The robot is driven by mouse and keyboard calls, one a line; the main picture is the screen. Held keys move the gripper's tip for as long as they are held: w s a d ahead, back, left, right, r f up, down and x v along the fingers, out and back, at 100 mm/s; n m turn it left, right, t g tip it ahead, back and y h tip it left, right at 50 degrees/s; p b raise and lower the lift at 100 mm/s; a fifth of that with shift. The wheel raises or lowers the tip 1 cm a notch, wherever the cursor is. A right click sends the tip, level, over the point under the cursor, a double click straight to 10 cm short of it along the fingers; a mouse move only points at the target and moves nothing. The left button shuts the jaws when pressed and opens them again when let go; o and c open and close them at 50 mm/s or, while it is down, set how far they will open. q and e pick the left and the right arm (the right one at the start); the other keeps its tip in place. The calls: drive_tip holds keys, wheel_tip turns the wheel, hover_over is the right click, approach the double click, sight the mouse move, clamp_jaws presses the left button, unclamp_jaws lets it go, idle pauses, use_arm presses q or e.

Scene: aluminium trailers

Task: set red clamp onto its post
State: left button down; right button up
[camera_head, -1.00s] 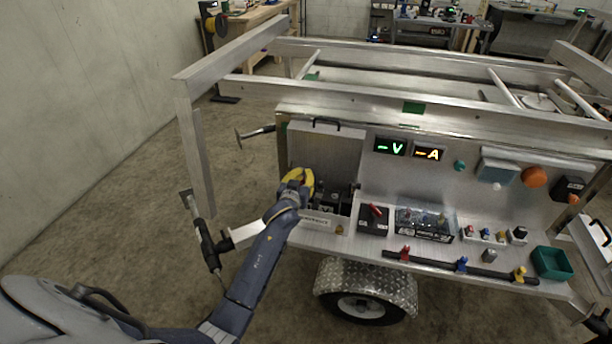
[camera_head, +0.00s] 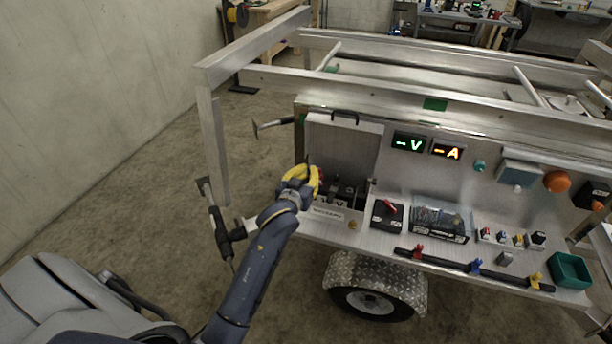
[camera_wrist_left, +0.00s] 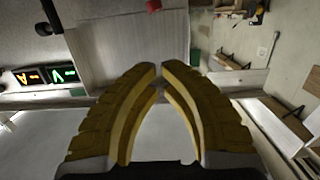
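My left gripper (camera_head: 313,181) has yellow fingers and is at the left side of the open battery box (camera_head: 337,214) in the head view. In the left wrist view its fingertips (camera_wrist_left: 161,66) come together, with nothing visible held between them. A small red piece (camera_wrist_left: 153,5), perhaps the red clamp, shows past the fingertips at the top edge of that view, apart from them. In the head view a bit of red shows just beside the fingers, mostly hidden by them. The post under it cannot be made out. My right gripper is out of view.
The raised box lid (camera_head: 341,147) stands behind the gripper. To the right are a red-levered switch (camera_head: 387,215), a clear-covered box (camera_head: 441,223), a black bar (camera_head: 470,268) with coloured pieces and a green bin (camera_head: 570,270). A frame rail (camera_head: 400,92) runs above.

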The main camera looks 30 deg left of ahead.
use_arm(q)
drive_tip(key=shift+s, duration=0.75)
